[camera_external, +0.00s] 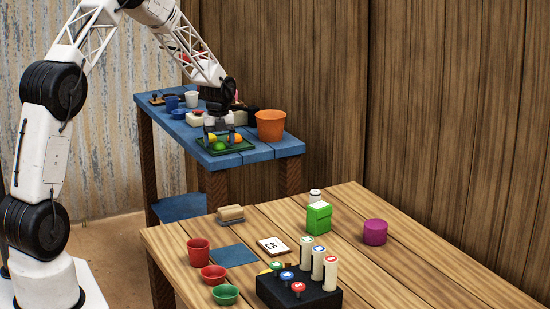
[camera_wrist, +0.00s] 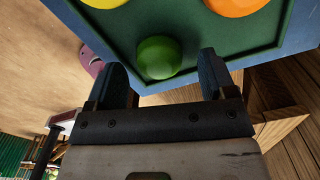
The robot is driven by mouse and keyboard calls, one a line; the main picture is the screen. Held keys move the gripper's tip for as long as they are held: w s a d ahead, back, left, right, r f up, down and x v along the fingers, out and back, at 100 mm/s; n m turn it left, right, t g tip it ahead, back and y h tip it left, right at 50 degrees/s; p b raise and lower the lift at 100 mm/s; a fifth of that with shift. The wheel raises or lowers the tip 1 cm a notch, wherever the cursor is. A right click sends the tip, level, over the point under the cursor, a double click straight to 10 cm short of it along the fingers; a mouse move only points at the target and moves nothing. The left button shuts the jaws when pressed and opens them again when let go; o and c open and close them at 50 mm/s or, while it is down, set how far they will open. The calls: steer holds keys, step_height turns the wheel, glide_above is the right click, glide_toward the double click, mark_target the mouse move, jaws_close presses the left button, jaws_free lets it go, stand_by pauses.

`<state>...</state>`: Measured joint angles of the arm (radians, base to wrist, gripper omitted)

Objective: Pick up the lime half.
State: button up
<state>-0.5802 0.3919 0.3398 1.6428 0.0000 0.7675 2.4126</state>
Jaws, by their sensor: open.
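The lime half (camera_wrist: 158,58) is a green rounded piece in the dark green tray (camera_wrist: 112,32), close to the tray's edge. It also shows in the external view (camera_external: 219,147), at the front of the tray on the blue table. My gripper (camera_wrist: 162,66) is open, with one finger on each side of the lime half in the wrist view. In the external view my gripper (camera_external: 219,137) is low over the tray. I cannot tell whether the fingers touch the lime half.
A yellow piece (camera_wrist: 103,2) and an orange piece (camera_wrist: 235,4) lie in the tray beyond the lime half. An orange pot (camera_external: 270,125) stands right of the tray. Cups stand behind my gripper. The wooden table (camera_external: 400,265) in front holds cups, a black block and a purple cylinder.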

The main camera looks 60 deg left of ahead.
steer(key=shift+f, duration=0.35)
stand_by(0.3)
steer(key=c, duration=1)
steer(key=shift+r, duration=0.1)
steer(key=shift+r, duration=0.65)
step_height(320, 180, up, 2)
steer(key=shift+r, duration=0.1)
steer(key=s+d, duration=0.3)
steer(key=s, duration=0.1)
steer(key=s+d+r, duration=0.1)
steer(key=s+d, duration=0.1)
steer(key=s, duration=0.3)
steer(key=s+d, duration=0.3)
steer(key=s, duration=0.1)
steer(key=shift+s+d+r, duration=0.15)
steer(key=shift+s+d, duration=0.1)
steer(key=shift+d, duration=0.05)
